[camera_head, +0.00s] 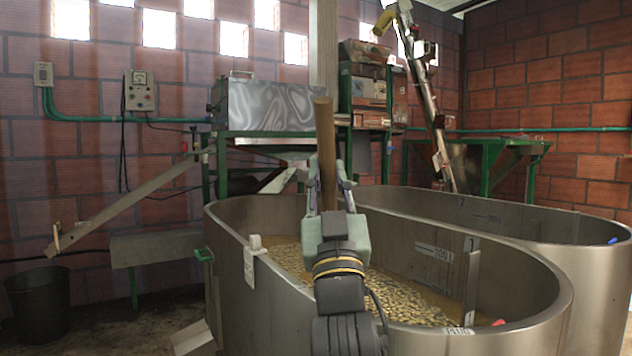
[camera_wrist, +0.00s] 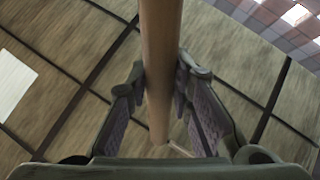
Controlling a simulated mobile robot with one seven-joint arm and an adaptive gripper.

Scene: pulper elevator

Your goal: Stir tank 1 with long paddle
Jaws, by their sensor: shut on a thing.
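The near steel tank (camera_head: 520,273) carries a 1 mark and holds a bath of pale beans (camera_head: 395,287) in murky liquid. My gripper (camera_head: 327,184) is over this tank, shut on the wooden handle of the long paddle (camera_head: 324,135). The handle stands nearly upright, with its top above the fingers. In the wrist view the handle (camera_wrist: 158,60) runs between the two fingers of my gripper (camera_wrist: 160,85). The paddle's lower end is hidden behind my gripper and arm, so I cannot tell how deep it reaches.
A second steel tank (camera_head: 560,225) adjoins on the right. A metal machine box (camera_head: 262,105) on a green frame stands behind. A sloping chute (camera_head: 130,212) and a dark bucket (camera_head: 38,300) are at the left. An inclined elevator (camera_head: 428,100) rises at the back right.

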